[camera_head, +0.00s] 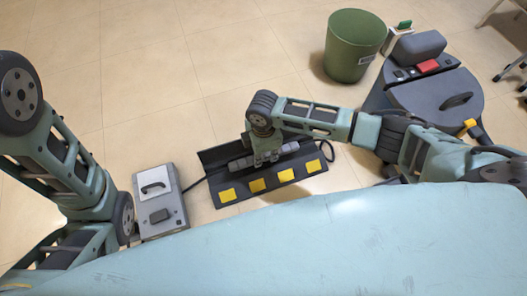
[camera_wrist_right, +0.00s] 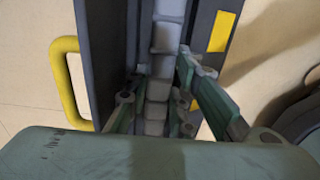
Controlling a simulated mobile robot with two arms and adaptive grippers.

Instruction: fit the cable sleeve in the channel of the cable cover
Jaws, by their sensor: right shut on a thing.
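The cable cover (camera_head: 283,186) is a long dark grey tray with yellow patches along its near side, lying on the floor. The cable sleeve (camera_head: 291,147) is a grey segmented tube running lengthwise along the cover. My right gripper (camera_head: 266,160) is over the middle of the sleeve and shut on it. In the right wrist view the sleeve (camera_wrist_right: 168,38) runs between the fingers of my right gripper (camera_wrist_right: 157,90), with a dark wall of the cover (camera_wrist_right: 100,40) beside it. I cannot tell how deep the sleeve sits in the channel. My left gripper is not in view.
A grey box (camera_head: 163,215) stands left of the cover. A green bin (camera_head: 352,48) and a dark round machine (camera_head: 440,98) stand at the back right. A yellow handle (camera_wrist_right: 62,85) shows beside the cover in the right wrist view. The floor behind the cover is clear.

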